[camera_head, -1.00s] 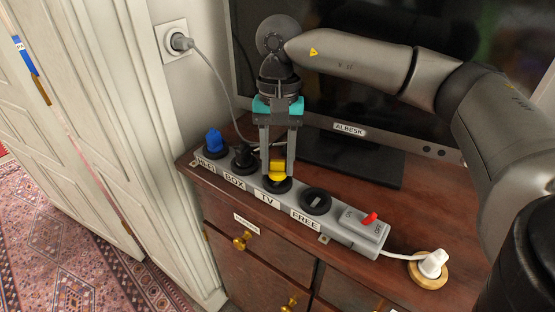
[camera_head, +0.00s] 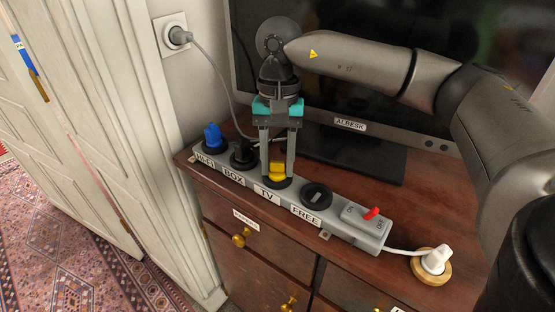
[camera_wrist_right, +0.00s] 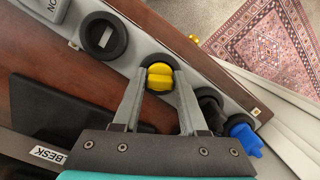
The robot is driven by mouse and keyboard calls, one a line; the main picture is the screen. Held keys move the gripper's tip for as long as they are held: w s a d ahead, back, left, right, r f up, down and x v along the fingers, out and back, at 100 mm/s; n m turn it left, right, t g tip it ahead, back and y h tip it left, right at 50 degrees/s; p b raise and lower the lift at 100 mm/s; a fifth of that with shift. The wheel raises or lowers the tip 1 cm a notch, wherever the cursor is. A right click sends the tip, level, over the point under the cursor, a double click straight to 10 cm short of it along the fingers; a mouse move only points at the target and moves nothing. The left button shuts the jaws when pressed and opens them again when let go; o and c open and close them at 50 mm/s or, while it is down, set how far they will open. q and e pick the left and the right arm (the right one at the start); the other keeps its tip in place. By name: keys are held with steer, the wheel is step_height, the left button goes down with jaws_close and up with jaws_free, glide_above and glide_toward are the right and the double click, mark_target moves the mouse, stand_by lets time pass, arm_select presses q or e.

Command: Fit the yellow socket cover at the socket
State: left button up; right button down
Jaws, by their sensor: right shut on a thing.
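The yellow socket cover (camera_head: 277,171) is at the round black TV socket (camera_head: 284,184) of the grey power strip (camera_head: 345,221). My right gripper (camera_head: 277,176) points down over this socket, shut on the cover with a finger at each side. In the right wrist view the yellow cover (camera_wrist_right: 160,77) lies between the fingertips, in front of the black socket ring. I cannot tell whether it is pressed fully in. My left gripper is not in view.
The strip also holds a blue plug (camera_head: 213,138), a black plug (camera_head: 243,154), the empty FREE socket (camera_head: 316,196) and a red switch (camera_head: 371,213). A television (camera_head: 345,115) stands behind. A white plug (camera_head: 436,261) sits in a wooden ring at right.

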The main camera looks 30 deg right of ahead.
steer(key=shift+c, duration=1.8)
jaws_free()
step_height(320, 180, up, 15)
steer(key=w+d+p, duration=0.1)
steer(key=w+p, duration=0.1)
steer(key=p, duration=0.1)
steer(key=shift+d, duration=0.2)
